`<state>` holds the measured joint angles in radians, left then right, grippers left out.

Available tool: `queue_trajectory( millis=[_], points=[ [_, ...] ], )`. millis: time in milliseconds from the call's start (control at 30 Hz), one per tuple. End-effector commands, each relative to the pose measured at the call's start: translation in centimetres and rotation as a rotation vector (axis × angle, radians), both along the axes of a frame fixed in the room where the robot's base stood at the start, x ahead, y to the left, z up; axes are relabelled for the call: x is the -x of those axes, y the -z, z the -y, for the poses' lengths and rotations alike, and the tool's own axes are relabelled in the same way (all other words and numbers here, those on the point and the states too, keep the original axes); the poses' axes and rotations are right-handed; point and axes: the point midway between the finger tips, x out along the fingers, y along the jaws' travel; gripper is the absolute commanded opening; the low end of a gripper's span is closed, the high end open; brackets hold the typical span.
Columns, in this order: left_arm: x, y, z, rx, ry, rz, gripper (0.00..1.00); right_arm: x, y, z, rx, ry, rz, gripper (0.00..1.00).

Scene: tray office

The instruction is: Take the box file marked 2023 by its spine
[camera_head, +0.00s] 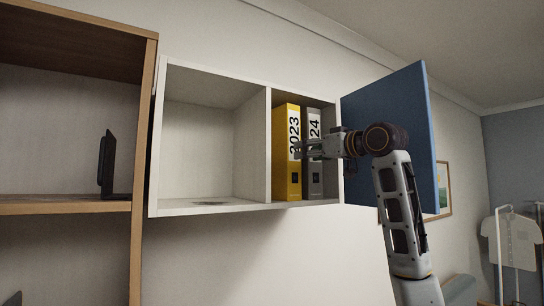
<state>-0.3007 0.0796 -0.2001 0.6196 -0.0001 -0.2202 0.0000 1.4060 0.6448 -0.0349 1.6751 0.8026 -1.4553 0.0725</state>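The yellow box file marked 2023 (281,160) stands upright in the right compartment of the white wall cabinet (210,211). Its white label with black digits faces out on the spine. A grey box file (314,180) stands close to its right; "24" shows on its label and the rest is covered. My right gripper (299,150) reaches in from the right, its fingertips at the yellow file's spine, over the lower part of the label. I cannot tell whether the fingers are open, shut or touching the spine. My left gripper is not in view.
The blue cabinet door (385,130) stands open to the right, behind my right forearm. The left compartment is empty apart from a dark flat patch on its floor (211,203). A wooden shelf unit (145,150) with a black stand (106,165) is at left.

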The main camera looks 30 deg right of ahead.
Motion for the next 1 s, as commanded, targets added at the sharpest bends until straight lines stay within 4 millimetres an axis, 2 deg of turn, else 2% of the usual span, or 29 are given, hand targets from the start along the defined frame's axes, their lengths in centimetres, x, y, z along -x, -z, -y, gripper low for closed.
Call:
queue_trajectory(
  millis=[267, 700, 1000],
  points=[
    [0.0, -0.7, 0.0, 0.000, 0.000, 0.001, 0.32, -1.1, -0.1, -0.2, 0.000, 0.000, -0.001, 0.59],
    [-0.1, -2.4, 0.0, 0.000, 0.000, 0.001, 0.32, -4.7, 0.0, -1.0, 0.000, 0.000, -0.001, 0.59],
    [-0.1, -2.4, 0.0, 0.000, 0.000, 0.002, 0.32, -5.1, 0.2, -1.0, 0.000, 0.001, -0.001, 0.59]
  ],
)
